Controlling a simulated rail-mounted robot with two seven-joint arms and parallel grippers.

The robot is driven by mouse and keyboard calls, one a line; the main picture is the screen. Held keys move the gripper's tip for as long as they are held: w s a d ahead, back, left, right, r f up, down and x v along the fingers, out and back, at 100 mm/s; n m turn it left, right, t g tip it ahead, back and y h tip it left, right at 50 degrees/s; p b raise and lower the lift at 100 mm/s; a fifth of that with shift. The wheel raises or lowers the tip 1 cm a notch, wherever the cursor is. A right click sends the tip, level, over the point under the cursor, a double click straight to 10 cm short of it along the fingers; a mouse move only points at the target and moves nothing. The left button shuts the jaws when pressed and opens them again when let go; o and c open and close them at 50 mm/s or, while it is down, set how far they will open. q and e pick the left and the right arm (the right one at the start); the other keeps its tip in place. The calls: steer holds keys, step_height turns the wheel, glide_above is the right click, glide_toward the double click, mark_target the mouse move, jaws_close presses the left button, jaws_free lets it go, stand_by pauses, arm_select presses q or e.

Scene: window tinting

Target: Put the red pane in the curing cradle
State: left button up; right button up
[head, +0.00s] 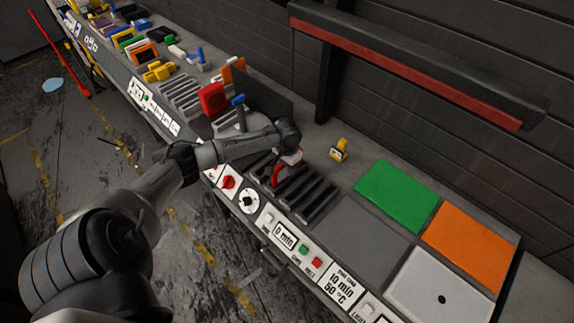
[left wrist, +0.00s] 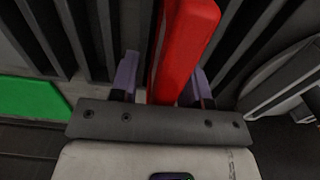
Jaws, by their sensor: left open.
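A red pane (left wrist: 183,45) stands on edge between the two fingers of my left gripper (left wrist: 160,85) in the left wrist view. The fingers are apart; a gap shows on the left side, and the right finger is close to the pane, contact unclear. In the head view the left gripper (head: 284,168) is over the dark slotted rack, which looks like the curing cradle (head: 318,200). A little of the red pane (head: 276,176) shows there, at the rack's left end. Its lower edge is hidden, so I cannot tell how deep it sits. My right gripper is not in view.
Green (head: 396,195) and orange (head: 470,245) squares lie on the bench at right, beside a grey one. A yellow item (head: 339,150) stands behind the rack. A red block (head: 213,98) and another slotted rack (head: 182,97) are farther left. A red-edged bar (head: 410,65) overhangs the bench.

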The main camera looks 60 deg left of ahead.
arm_select(q)
steer(key=shift+r, duration=0.15)
step_height(320, 180, up, 11)
steer(key=shift+r, duration=0.1)
steer(key=shift+d, duration=0.15)
steer(key=s+d+f+m, duration=0.2)
steer(key=s+d+f, duration=0.15)
steer(key=d, duration=0.35)
steer(key=s+d+f+m, duration=0.1)
steer(key=s+d+f, duration=0.2)
steer(key=d+f, duration=0.3)
steer(key=s+d+f+m, duration=0.2)
steer(key=s+d+f, duration=0.1)
steer(key=d, duration=0.5)
steer(key=s+d+r+t, duration=0.3)
steer(key=s+d, duration=0.7)
steer(key=s, duration=0.4)
steer(key=shift+s+r+t, duration=0.2)
steer(key=shift+r+t, duration=0.1)
steer(key=shift+r, duration=0.1)
steer(key=shift+f, duration=0.1)
